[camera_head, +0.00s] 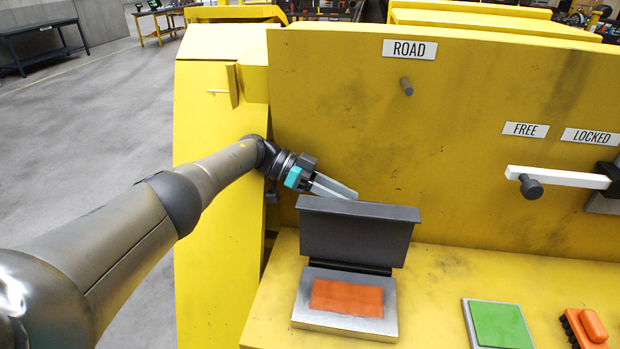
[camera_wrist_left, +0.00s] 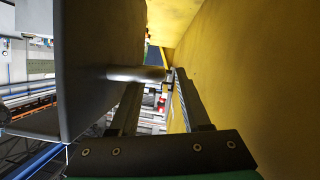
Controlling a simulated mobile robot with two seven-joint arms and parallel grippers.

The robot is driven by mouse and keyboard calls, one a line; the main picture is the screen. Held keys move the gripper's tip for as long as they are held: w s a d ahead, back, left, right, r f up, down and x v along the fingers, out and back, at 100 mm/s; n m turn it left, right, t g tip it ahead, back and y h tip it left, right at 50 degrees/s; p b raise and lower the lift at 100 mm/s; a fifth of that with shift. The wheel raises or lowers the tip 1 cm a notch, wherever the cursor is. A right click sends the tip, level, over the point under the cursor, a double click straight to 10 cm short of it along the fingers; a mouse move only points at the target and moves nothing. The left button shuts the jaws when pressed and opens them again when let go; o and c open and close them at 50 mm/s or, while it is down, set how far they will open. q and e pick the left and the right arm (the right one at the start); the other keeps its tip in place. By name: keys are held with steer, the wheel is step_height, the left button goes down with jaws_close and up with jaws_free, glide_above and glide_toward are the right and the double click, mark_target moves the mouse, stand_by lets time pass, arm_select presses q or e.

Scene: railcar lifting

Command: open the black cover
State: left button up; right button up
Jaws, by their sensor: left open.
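The black cover (camera_head: 355,235) stands raised, roughly upright, on its hinge at the back of a silver box (camera_head: 345,324) with an orange pad (camera_head: 347,297). My left gripper (camera_head: 338,188) is open, just above and behind the cover's top left edge, close to the yellow wall. In the left wrist view the open fingers (camera_wrist_left: 157,90) point along the yellow wall. A dark panel, seemingly the cover (camera_wrist_left: 95,65), fills the left side there, with a rounded bar reaching towards the fingers. Whether they touch cannot be told. My right gripper is not in view.
The yellow wall (camera_head: 450,120) rises behind the cover, with a dark peg (camera_head: 406,86) under the ROAD label. A white lever (camera_head: 560,177) with a dark knob is at the right. A green pad (camera_head: 498,324) and an orange-handled part (camera_head: 588,328) sit on the ledge.

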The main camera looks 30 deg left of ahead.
arm_select(q)
steer(key=b+v, duration=0.6)
steer(key=v, duration=0.6)
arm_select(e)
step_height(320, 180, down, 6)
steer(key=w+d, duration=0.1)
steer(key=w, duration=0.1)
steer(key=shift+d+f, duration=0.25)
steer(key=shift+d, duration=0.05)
arm_select(q)
steer(key=shift+a+r, duration=0.1)
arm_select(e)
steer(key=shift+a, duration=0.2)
